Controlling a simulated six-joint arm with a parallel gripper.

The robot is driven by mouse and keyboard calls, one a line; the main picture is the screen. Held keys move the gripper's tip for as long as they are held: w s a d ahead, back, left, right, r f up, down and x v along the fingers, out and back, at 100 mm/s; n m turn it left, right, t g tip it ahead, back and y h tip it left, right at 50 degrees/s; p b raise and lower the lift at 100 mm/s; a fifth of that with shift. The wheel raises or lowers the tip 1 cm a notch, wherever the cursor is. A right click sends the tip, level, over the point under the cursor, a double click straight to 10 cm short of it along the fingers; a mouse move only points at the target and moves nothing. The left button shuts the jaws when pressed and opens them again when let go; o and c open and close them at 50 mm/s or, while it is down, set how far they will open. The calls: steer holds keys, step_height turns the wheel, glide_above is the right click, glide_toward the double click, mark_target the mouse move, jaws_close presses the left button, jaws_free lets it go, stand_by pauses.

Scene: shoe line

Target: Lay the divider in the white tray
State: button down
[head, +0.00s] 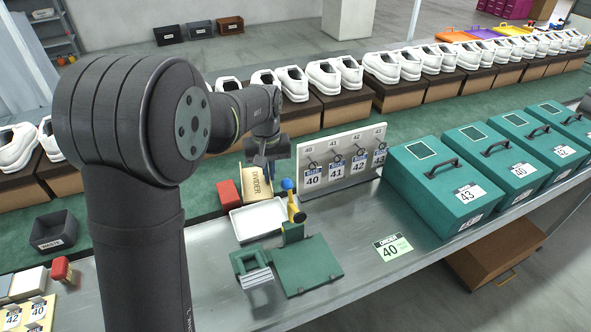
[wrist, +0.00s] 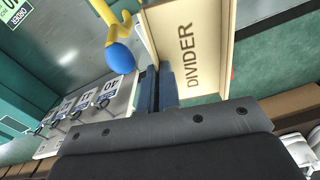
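The divider (head: 257,184) is a cream board with the word DIVIDER on its face. It stands steeply tilted behind the white tray (head: 236,224), which lies on the metal bench. My gripper (head: 270,165) is at the divider's upper edge. In the wrist view the divider (wrist: 215,50) fills the upper middle, and my gripper's dark fingers (wrist: 158,88) sit close together at its edge, one on each side, seemingly shut on it. The divider's lower edge is partly hidden, so I cannot tell whether it touches anything below.
A red block (head: 228,193) stands left of the divider. A blue-topped yellow tool (head: 294,204) stands close on the right, with a tag board (head: 340,155) beyond. A green plate (head: 308,264) lies in front. Teal boxes (head: 430,185) line the right.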

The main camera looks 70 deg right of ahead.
steer(key=w+a+f+m, duration=0.3)
steer(key=w+f+m, duration=0.2)
steer(key=f+m, duration=0.55)
steer(key=m, duration=0.5)
glide_above(264, 230)
steer(key=shift+f, duration=3.75)
steer(key=shift+f, duration=0.95)
steer(key=c, duration=2.1)
jaws_free()
steer(key=o, duration=0.5)
